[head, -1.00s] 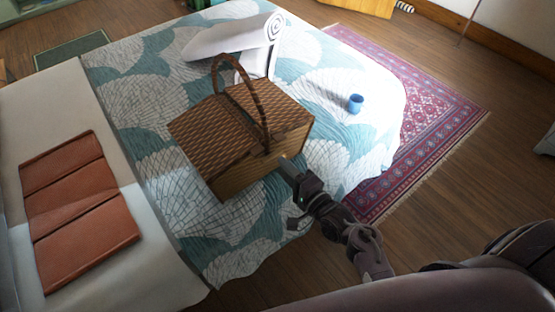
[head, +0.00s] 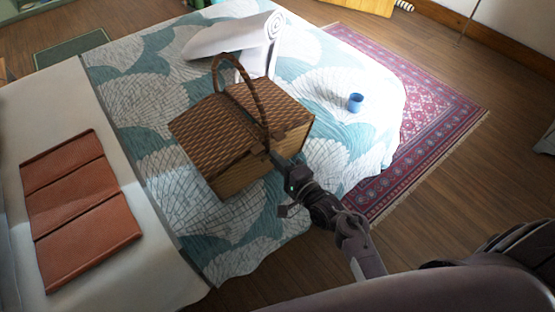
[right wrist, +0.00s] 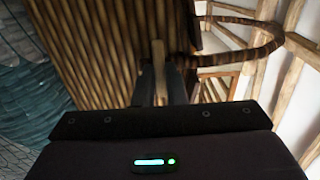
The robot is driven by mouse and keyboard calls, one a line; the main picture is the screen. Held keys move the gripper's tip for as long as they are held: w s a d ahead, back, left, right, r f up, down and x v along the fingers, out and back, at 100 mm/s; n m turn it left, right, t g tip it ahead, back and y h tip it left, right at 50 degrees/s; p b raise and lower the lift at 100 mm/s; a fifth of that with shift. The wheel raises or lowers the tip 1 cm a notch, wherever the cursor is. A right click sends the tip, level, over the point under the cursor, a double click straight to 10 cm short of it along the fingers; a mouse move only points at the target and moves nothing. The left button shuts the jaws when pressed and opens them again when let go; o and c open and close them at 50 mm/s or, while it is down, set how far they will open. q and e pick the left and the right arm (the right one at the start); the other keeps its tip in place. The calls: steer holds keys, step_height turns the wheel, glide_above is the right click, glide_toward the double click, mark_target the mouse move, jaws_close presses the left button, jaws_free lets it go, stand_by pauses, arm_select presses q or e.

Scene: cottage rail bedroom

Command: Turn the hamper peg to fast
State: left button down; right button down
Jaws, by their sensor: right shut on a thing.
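The wicker hamper (head: 238,178) stands on the bed with its lid down and its curved handle (head: 262,100) upright. My right gripper (head: 273,156) is at the hamper's near right side, just under the lid edge. In the right wrist view the dark fingers (right wrist: 170,86) are shut on a pale wooden peg (right wrist: 158,56), in front of the slatted wicker wall. The fingers hide part of the peg. In the head view the peg is hidden behind the gripper, and I cannot tell its exact angle. My left gripper is not in view.
A patterned rug (head: 425,110) covers floor beyond the bed.

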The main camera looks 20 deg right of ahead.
steer(key=shift+n, duration=0.3)
steer(key=n+p, duration=0.2)
steer(key=n, duration=1.5)
steer(key=shift+p, duration=0.3)
steer(key=shift+n, duration=0.3)
steer(key=c, duration=1.5)
jaws_free()
